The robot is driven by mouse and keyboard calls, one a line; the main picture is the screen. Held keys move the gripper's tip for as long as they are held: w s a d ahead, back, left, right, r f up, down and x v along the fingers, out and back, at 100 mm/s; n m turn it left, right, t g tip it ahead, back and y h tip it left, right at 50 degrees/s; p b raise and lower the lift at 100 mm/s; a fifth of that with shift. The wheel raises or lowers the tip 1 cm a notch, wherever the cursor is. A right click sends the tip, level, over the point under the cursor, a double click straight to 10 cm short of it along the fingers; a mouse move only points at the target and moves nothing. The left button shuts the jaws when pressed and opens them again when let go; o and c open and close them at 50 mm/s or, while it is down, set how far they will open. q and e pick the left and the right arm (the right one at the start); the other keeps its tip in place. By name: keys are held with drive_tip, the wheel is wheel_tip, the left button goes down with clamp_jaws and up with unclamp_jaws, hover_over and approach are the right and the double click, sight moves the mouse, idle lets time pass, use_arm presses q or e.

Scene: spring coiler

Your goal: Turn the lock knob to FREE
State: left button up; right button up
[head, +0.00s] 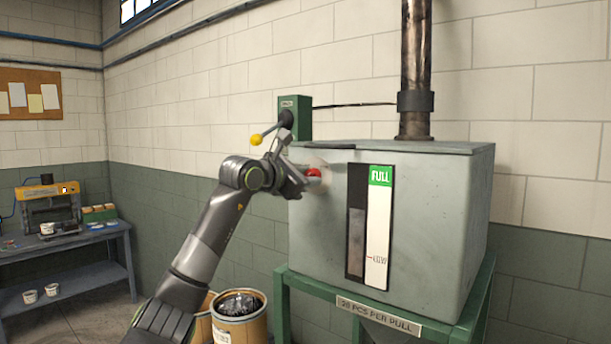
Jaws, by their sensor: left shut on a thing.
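A small red knob (314,173) sits at the upper left of the front face of the grey metal hopper (440,220). My left gripper (304,180) reaches it from the left and is shut on it. The gripper hides part of the knob and any marking around it, so I cannot read its setting. My right gripper is not in view.
A green box (294,117) with a yellow-ball lever (257,140) is just above my left gripper. A green stand (483,300) bears the hopper. Barrels (240,325) stand below my arm. A workbench (70,240) is at the far left.

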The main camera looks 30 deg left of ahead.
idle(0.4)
use_arm(q)
drive_tip(key=o, duration=1)
drive_tip(key=s+b, duration=0.3)
drive_tip(key=s, duration=0.2)
drive_tip(key=s+r+b, duration=0.1)
drive_tip(key=s+b, duration=0.2)
drive_tip(key=s, duration=0.3)
drive_tip(key=s+a+r+b, duration=0.1)
drive_tip(key=s+b, duration=0.1)
drive_tip(key=s, duration=0.4)
drive_tip(key=shift+s+a+b, duration=0.1)
drive_tip(key=shift+s+b, duration=0.05)
drive_tip(key=shift+b, duration=0.25)
